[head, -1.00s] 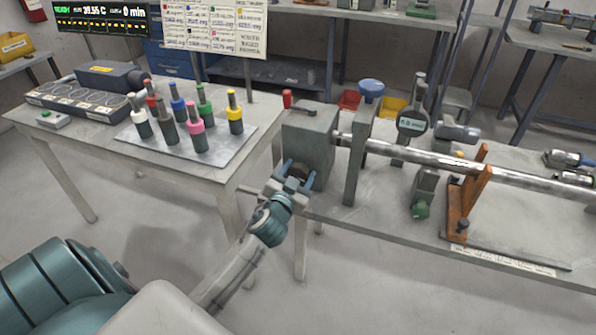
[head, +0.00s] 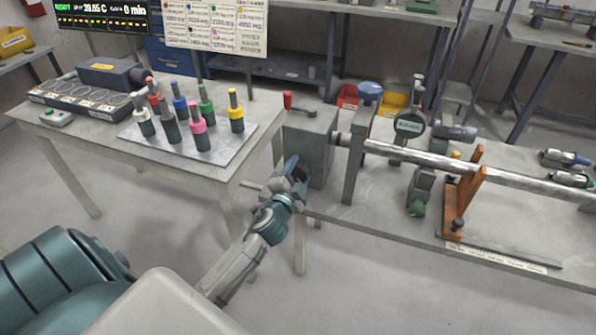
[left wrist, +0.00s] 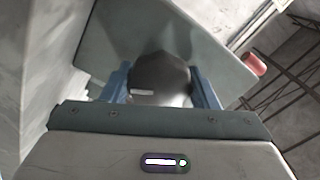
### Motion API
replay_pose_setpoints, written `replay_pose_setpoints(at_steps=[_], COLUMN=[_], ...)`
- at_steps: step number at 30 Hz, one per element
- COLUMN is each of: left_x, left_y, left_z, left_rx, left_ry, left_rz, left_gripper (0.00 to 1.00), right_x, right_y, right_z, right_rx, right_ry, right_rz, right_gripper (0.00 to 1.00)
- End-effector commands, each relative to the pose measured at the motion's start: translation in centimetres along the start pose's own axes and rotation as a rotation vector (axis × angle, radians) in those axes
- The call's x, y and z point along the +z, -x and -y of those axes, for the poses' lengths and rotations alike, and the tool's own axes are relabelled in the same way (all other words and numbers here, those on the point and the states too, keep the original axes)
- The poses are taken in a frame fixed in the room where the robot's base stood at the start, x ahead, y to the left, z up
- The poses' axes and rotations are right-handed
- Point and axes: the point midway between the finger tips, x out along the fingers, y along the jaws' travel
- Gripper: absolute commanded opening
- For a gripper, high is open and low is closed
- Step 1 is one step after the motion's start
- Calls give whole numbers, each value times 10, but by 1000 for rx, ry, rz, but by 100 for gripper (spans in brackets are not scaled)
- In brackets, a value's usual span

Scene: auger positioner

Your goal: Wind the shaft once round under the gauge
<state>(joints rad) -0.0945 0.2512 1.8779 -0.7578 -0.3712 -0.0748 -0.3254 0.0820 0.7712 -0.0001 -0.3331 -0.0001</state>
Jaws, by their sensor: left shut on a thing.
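The long steel shaft (head: 425,159) runs from the grey headstock box (head: 310,143) to the right edge of the head view, over an upright and an orange bracket. The gauge (head: 409,126), with a small display, stands over the shaft behind it. My left gripper (head: 298,174) is at the box's left-front face, shut on a dark round knob (left wrist: 160,79). In the left wrist view the knob sits between the two blue fingers, with a small pale mark on its face. In the head view the gripper mostly hides the knob. My right gripper is out of view.
The orange bracket (head: 462,192) stands on the bench further right. A table with several coloured-top bottles (head: 196,134) is at left. Open floor lies in front.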

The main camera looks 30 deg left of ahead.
Motion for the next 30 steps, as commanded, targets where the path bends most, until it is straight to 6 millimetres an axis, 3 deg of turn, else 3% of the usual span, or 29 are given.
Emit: replay_pose_setpoints(at_steps=[16, 17, 20, 30], left_x=[-1, -1, 0, 0], left_y=[0, 0, 0, 3], left_z=[0, 0, 0, -1], left_rx=[-1, -1, 0, 0], left_ry=[-27, -26, -26, -26], left_rz=[-2, -2, -2, 0], left_gripper=[32, 56, 76, 76], right_x=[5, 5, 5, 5], right_y=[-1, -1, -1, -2], right_z=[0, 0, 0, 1], right_rx=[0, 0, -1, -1], right_ry=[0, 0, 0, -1], right_rz=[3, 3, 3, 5], right_gripper=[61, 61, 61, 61])
